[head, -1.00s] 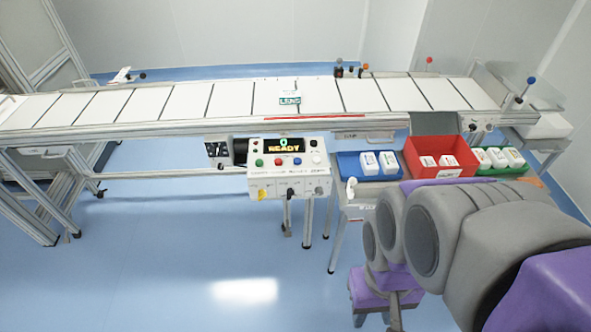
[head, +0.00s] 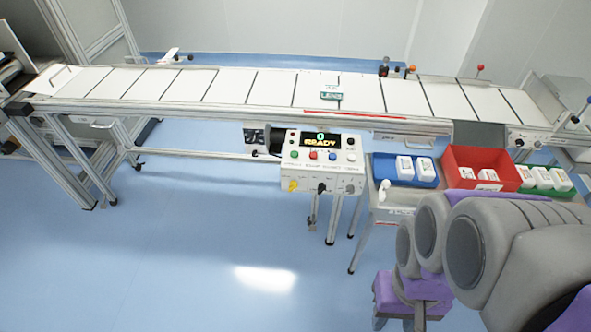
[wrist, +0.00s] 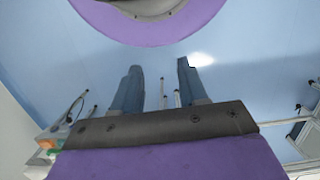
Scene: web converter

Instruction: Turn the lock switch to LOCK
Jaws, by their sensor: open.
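The white control box (head: 300,166) hangs at the front of the conveyor in the head view. My gripper (wrist: 158,66) is open and empty in the wrist view, over blue floor. My arm is folded at lower right in the head view, well apart from the box.
The conveyor (head: 210,86) runs across behind the box. A side table with a blue bin (head: 378,165), a red bin (head: 459,160) and a green bin (head: 567,191) stands right of it, close behind my arm. The floor (head: 180,240) in front of the box is clear.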

